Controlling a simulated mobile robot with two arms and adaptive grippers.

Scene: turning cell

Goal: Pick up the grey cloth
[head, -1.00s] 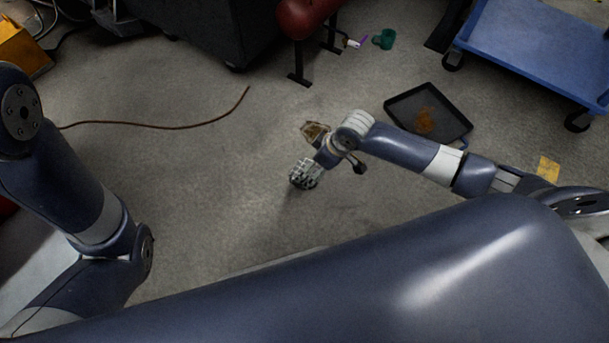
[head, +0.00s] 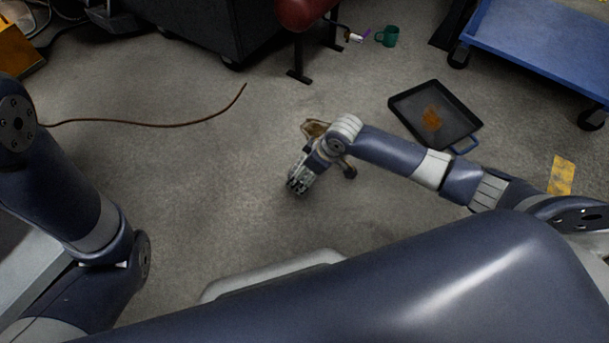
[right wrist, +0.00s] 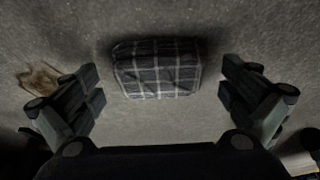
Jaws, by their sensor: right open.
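The grey cloth (right wrist: 157,68) shows in the right wrist view as a dark grey folded pad with a light check pattern, lying on the floor. My right gripper (right wrist: 162,88) is open, with one finger to each side of the cloth and a gap on both sides; it is not touching it in this view. In the head view the right gripper (head: 298,184) points down at the floor, and I cannot clearly tell the cloth apart from it there. My left arm is at the left of the head view, but its gripper is out of view.
A crumpled brown thing (head: 314,129) lies close by the right gripper. A black tray (head: 455,101) with a brown patch, a green mug (head: 387,36), a blue cart (head: 540,45) and a yellow piece (head: 561,175) lie around. A brown cable (head: 150,124) crosses the floor at left.

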